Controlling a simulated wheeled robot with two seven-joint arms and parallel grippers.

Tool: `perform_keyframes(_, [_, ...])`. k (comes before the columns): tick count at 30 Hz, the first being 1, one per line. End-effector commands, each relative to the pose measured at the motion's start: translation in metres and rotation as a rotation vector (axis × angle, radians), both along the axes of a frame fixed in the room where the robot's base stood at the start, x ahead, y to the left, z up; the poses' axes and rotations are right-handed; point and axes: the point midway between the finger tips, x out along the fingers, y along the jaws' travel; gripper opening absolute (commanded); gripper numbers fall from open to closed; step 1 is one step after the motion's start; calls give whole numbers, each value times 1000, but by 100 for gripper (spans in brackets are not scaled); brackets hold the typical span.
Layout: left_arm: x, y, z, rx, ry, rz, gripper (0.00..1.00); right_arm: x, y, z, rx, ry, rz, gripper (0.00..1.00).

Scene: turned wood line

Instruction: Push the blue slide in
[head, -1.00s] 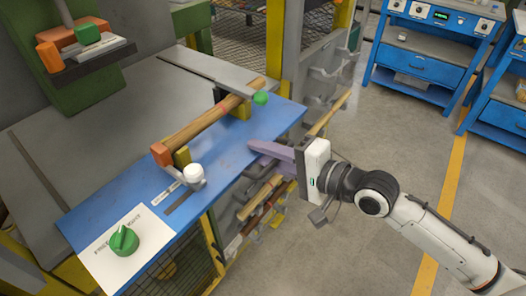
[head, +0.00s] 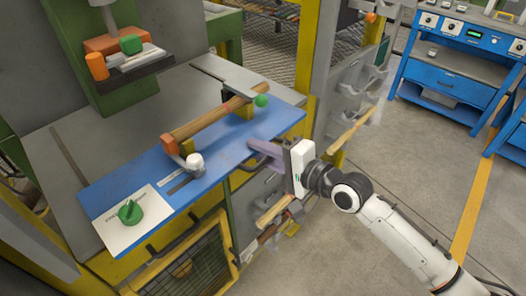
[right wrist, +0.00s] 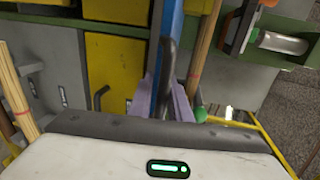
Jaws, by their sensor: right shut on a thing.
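The blue slide (head: 225,165) is a flat blue plate at the front of the grey machine table. It carries a wooden spindle (head: 215,115) held between end supports. A white knob (head: 195,161) and a green ball knob (head: 261,101) stand on it. My right gripper (head: 258,157) is at the slide's front edge, right of its middle. In the right wrist view its purple fingers (right wrist: 164,100) are shut on a dark handle (right wrist: 168,62) beside the blue edge (right wrist: 174,25). The fingers hide part of the handle. My left gripper is not in view.
A yellow post (head: 309,70) and grey bins (head: 365,85) stand at the right. Wooden rods stick out below my gripper. Floor on the right is clear before the blue workbench (head: 450,80).

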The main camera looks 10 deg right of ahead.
Motion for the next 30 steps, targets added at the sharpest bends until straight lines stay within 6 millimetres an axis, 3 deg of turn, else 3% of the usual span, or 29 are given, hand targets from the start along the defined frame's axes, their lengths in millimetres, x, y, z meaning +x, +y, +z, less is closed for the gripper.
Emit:
perform_keyframes(3, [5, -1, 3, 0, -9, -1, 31, 3, -1, 6, 7, -11, -3, 0])
perform_keyframes(4, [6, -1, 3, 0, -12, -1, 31, 3, -1, 6, 8, -11, -3, 22])
perform_keyframes(6, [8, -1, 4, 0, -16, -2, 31, 3, -1, 6, 7, -11, -3, 29])
perform_keyframes(17, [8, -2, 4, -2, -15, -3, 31, -5, -4, 3, 2, -3, -1, 29])
perform_keyframes(30, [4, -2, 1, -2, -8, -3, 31, -70, -47, 19, 3, -4, -1, 29])
